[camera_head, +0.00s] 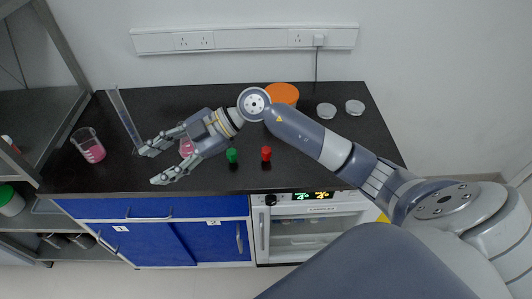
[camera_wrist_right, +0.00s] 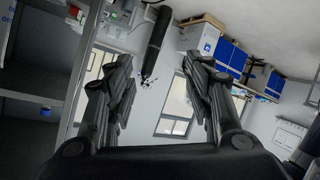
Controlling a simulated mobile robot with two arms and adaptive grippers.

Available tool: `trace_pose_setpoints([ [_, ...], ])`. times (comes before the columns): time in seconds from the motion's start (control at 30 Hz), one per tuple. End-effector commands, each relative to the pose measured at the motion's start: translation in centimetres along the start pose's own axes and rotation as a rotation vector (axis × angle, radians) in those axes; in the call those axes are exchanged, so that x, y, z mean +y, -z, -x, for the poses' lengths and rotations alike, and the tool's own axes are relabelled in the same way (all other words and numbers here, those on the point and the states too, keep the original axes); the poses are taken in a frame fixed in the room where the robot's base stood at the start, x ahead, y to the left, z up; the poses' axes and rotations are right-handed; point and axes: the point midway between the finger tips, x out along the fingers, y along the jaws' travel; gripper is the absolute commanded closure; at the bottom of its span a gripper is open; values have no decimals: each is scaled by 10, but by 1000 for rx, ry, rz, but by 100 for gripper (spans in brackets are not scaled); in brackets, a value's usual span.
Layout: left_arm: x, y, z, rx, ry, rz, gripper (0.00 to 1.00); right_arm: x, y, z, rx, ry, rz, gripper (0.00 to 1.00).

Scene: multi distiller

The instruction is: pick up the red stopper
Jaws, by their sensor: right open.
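The red stopper (camera_head: 266,152) stands upright near the front edge of the black counter, just above the oven's display in the head view. A similar green stopper (camera_head: 232,155) stands to its left. My right gripper (camera_head: 150,166) is open and empty, pointing left over the counter, with its fingers to the left of both stoppers. In the right wrist view its two fingers (camera_wrist_right: 165,90) are spread wide with nothing between them; neither stopper shows there. My left gripper does not show.
On the black counter (camera_head: 330,165), a beaker of pink liquid (camera_head: 88,146) stands at left near a clear upright panel (camera_head: 124,117). Another pink-liquid vessel (camera_head: 187,147) is partly hidden between my fingers. An orange round object (camera_head: 283,94) and two glass dishes (camera_head: 326,111) sit at the back.

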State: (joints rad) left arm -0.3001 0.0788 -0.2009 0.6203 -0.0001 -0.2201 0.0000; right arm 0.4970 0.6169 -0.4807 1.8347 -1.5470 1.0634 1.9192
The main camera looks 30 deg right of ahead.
Motion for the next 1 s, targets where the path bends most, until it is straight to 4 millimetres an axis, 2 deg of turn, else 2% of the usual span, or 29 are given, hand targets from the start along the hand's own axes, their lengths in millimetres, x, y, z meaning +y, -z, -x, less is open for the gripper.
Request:
trace_pose_setpoints([
  [0.03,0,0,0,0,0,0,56,2,-25,12,-122,54,-29,52],
  [0.1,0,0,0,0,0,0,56,1,-61,35,-303,118,-97,52],
  [0.17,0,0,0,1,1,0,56,2,-89,61,-463,153,-168,52],
  [0.23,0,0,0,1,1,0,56,5,-118,97,-648,167,-262,52],
  [0.3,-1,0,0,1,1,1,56,7,-138,135,-814,163,-359,52],
  [0.4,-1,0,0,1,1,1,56,9,-155,182,-1003,134,-480,52],
  [0.5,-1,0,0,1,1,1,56,9,-162,214,-1121,106,-564,52],
  [0.63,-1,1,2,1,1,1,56,7,-168,229,-1185,90,-614,52],
  [1.0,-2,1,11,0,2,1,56,-12,-209,209,-1186,91,-615,52],
])
